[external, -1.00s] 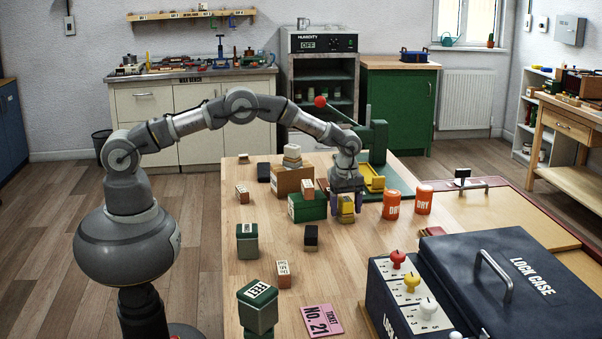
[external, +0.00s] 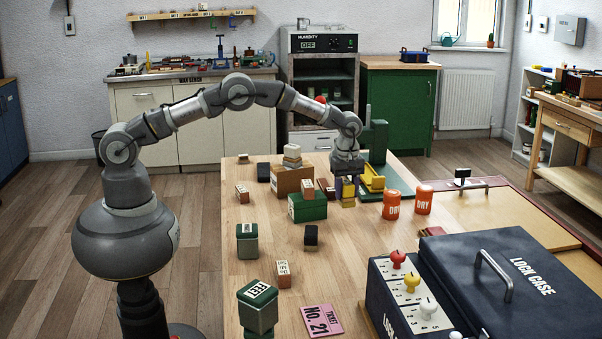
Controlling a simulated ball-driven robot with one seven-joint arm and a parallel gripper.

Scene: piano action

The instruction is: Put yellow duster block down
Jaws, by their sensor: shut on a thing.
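My gripper (external: 348,184) points down over the wooden table, shut on the yellow duster block (external: 348,198). The block shows yellow below the fingers, with a dark band above it. The fingers hide its upper part. It is held near the table top, just right of the green box (external: 308,207); I cannot tell whether its underside touches the wood.
A yellow tray-like piece (external: 373,180) stands right behind the block. Two orange DRY tins (external: 391,206) stand to the right. A dark block (external: 311,236) is in front left. The wooden table (external: 355,255) is bare in front of the gripper.

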